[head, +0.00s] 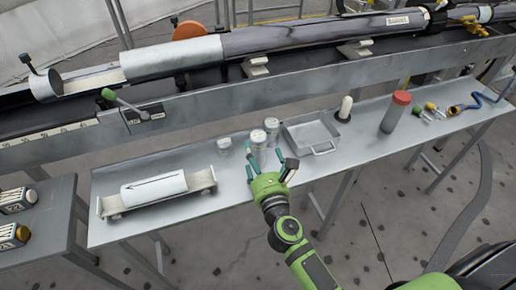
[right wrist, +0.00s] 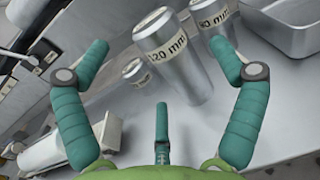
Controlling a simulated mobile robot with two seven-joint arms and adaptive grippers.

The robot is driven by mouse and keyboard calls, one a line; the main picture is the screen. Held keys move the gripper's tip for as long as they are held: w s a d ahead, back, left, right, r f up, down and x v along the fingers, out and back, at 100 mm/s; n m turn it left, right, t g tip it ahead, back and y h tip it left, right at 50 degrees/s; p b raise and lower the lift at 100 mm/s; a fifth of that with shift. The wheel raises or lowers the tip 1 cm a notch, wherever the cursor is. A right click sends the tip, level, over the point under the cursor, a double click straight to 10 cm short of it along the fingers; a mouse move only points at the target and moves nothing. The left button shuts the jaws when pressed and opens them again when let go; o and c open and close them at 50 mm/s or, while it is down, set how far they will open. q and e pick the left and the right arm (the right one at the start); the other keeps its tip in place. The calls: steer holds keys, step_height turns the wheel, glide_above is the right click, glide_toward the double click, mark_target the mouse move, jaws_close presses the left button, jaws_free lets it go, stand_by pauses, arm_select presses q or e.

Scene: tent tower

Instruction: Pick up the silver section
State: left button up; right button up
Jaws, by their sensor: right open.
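Three silver cylindrical sections stand upright on the metal bench. The middle one (head: 258,141) has a pale label ending in "20 mm" and is the largest in the right wrist view (right wrist: 178,65). Another (head: 271,125) stands behind it to the right, with a label that seems to read "60 mm" (right wrist: 214,28). A shorter one (head: 224,147) stands to the left and also shows in the right wrist view (right wrist: 138,72). My right gripper (head: 269,162) is open and empty, its fingers spread just in front of the middle section. My left gripper is out of view.
A metal tray (head: 312,135) lies right of the sections. A white tube on a cradle (head: 153,190) lies to the left. Farther right stand a white-topped cylinder (head: 345,108) and a red-capped container (head: 396,112). A long barrel on a rail (head: 170,61) runs behind the bench.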

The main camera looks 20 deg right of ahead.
mark_target(257, 150)
steer(key=w, duration=0.5)
steer(key=shift+d+f, duration=0.1)
steer(key=shift+d, duration=0.05)
steer(key=shift+s, duration=0.1)
steer(key=c, duration=1.7)
